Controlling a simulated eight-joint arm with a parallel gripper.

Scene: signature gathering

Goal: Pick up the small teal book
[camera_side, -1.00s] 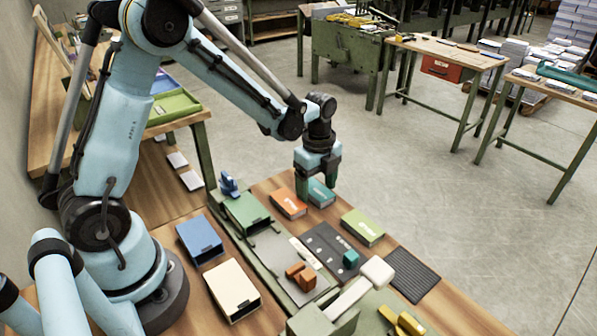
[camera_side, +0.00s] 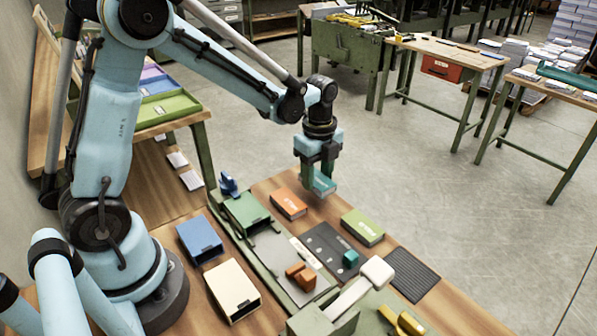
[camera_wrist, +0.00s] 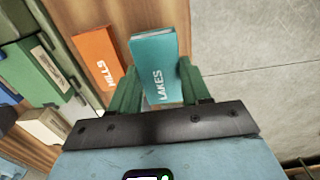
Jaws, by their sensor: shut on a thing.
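The small teal book (camera_side: 323,185), marked LAKES in the wrist view (camera_wrist: 157,62), is between the fingers of my gripper (camera_side: 317,175). The green fingers of my gripper (camera_wrist: 154,85) are shut on its two sides in the wrist view. The book hangs above the far end of the wooden table, raised clear of the surface and slightly tilted in the side view. Its far end is hidden in neither view.
An orange book (camera_side: 289,203), marked HILLS in the wrist view (camera_wrist: 98,57), lies left of the teal book. A green book (camera_side: 362,228) lies nearer on the table. A dark mat (camera_side: 335,250) carries a small teal block (camera_side: 350,259). Blue (camera_side: 199,239) and cream (camera_side: 232,290) boxes stand left.

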